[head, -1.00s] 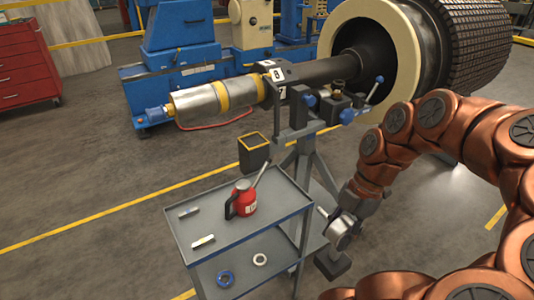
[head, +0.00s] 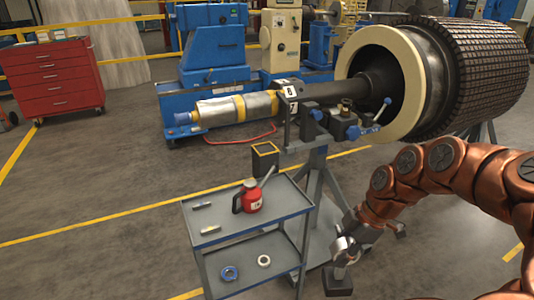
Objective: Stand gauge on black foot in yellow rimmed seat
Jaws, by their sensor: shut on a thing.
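My gripper (head: 351,238) is at the lower centre right, at the end of my copper arm, with its fingers small and partly hidden. It is shut on the gauge (head: 342,246), a small silvery piece with a dark block-like black foot (head: 338,283) hanging below it. The gauge hangs to the right of the grey cart, apart from the seat. The yellow rimmed seat (head: 265,164) is a dark box with a square yellow rim. It is up and to the left of my gripper, behind the cart, and looks empty.
The grey two-level cart (head: 225,239) carries a red can (head: 250,199) with a long spout, small metal pieces and two rings. A grey stand (head: 317,190) supports the rotor shaft (head: 330,89) behind. Open floor lies left of the cart.

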